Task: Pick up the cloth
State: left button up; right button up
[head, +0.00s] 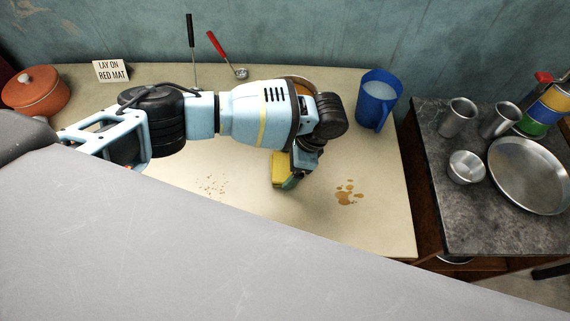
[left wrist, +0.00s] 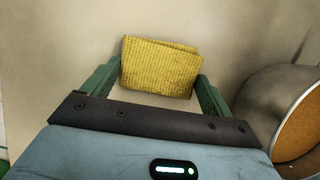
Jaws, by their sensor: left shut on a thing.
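The yellow, waffle-textured cloth (head: 278,168) is folded and partly hidden by my left arm in the head view. It shows fully between the green fingers in the left wrist view (left wrist: 160,66). My left gripper (head: 290,177) is shut on the cloth, with one finger at each side of it in the left wrist view (left wrist: 158,85). The gripper points down over the middle of the beige counter (head: 230,230). I cannot tell whether the cloth touches the counter. My right gripper is not in view.
Brown stains (head: 348,193) lie right of the cloth and dark crumbs (head: 212,185) left of it. A blue jug (head: 377,99) stands back right. A round metal vessel (left wrist: 283,105) is close on the right in the wrist view. An orange pot (head: 36,94) stands far left.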

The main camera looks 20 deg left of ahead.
aim_at(282, 165)
pick_arm(q)
jog(key=shift+r, duration=0.1)
jog(key=shift+r, duration=0.55)
notch_tip(282, 165, up, 2)
jog(key=shift+r+p, duration=0.2)
jog(key=shift+p, duration=0.1)
jog(key=s+d, duration=0.3)
jog(key=d, duration=0.1)
jog(key=s+d+r, duration=0.1)
jog(key=s+d, duration=0.2)
jog(key=d, duration=0.1)
jog(key=s+d, duration=0.3)
jog(key=d, duration=0.1)
jog(key=shift+s+d+r, duration=0.15)
jog(key=shift+s+d, duration=0.2)
jog(key=shift+s, duration=0.05)
jog(key=shift+o, duration=1.3)
jog(key=shift+c, duration=1)
